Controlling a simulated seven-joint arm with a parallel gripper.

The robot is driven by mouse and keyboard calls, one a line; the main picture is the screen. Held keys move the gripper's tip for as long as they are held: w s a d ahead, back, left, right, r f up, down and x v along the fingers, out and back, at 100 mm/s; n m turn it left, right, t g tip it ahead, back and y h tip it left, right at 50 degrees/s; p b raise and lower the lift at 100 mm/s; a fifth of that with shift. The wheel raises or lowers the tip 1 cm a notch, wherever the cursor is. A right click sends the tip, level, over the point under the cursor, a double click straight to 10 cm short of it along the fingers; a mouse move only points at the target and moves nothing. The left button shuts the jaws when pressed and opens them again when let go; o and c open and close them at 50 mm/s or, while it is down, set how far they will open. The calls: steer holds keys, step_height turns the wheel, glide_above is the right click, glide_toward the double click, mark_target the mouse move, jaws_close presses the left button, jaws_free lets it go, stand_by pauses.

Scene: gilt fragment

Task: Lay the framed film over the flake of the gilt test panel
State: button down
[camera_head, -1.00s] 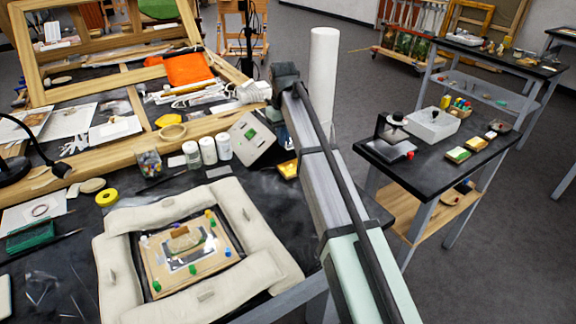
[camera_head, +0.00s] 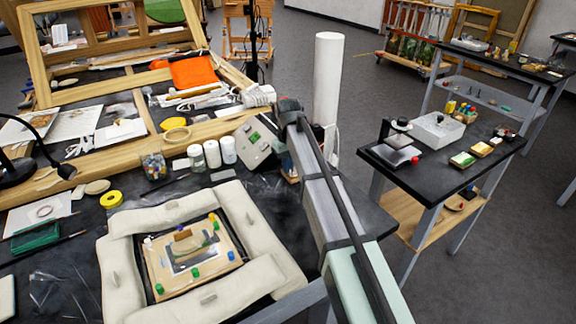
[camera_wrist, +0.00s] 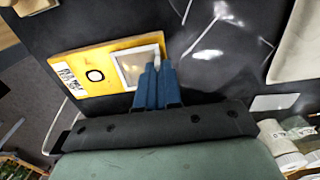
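The gilt test panel (camera_head: 158,272) lies inside a ring of pale padded cushions on the dark bench, with coloured pins around it. The flake itself is too small to make out. In the wrist view the framed film (camera_wrist: 131,69), a clear square with a pale border, lies over the right end of a yellow packet (camera_wrist: 86,58). My gripper (camera_wrist: 157,66) has its blue fingers close together on a narrow pale piece at the frame's right edge. In the head view my arm hides the fingers and the film.
White bottles (camera_head: 212,153), a tilted pale box (camera_head: 254,142) and a yellow tape roll (camera_head: 111,199) stand behind the cushions (camera_head: 278,262). A white upright cylinder (camera_head: 327,80) is beyond my arm. A dark side table (camera_head: 450,175) is to the right.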

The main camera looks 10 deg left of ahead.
steer(key=shift+f, duration=0.1)
steer(key=c, duration=1.7)
jaws_free()
steer(key=o, duration=0.4)
step_height(320, 180, up, 12)
steer(key=shift+r, duration=0.15)
